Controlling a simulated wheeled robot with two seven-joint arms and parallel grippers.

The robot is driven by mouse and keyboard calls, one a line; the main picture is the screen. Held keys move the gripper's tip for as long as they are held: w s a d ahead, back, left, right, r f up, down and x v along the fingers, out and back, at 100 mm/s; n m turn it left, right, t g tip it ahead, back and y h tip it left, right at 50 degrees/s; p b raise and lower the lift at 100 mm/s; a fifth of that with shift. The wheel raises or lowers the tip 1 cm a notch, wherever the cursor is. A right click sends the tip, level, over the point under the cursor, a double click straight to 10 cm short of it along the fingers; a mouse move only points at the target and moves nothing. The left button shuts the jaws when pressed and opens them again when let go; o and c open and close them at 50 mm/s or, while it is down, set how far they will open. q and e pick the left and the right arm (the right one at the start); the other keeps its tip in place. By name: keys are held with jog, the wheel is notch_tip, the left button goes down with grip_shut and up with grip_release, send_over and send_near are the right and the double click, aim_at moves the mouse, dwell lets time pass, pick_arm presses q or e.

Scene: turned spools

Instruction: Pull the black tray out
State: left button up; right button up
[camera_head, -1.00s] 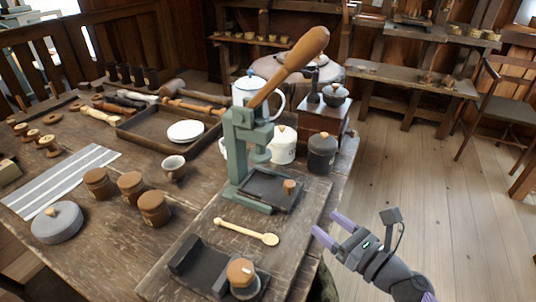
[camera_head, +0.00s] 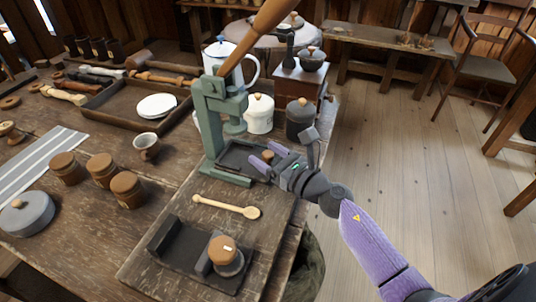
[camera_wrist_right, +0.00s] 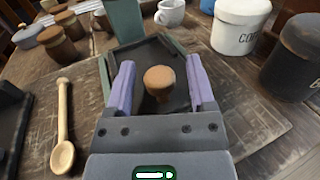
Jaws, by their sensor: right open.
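The black tray (camera_head: 232,153) sits in the base of the green lever press (camera_head: 212,115). It has a small round wooden knob (camera_wrist_right: 160,77) at its near side. My right gripper (camera_head: 263,157) is open at the tray's front, and its purple fingers stand on either side of the knob. In the right wrist view the tray (camera_wrist_right: 152,50) shows beyond the knob, with a gap between the knob and each finger. My left gripper is not in view.
A wooden spoon (camera_head: 226,206) and a dark holder (camera_head: 181,250) with a wood-topped piece (camera_head: 224,250) lie in front of the press. A white canister (camera_head: 259,114) and a dark canister (camera_head: 300,117) stand behind my right gripper. Open floor lies to the right.

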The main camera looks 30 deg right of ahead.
jog(key=shift+c, duration=0.2)
grip_shut()
dwell(0.7)
dwell(0.4)
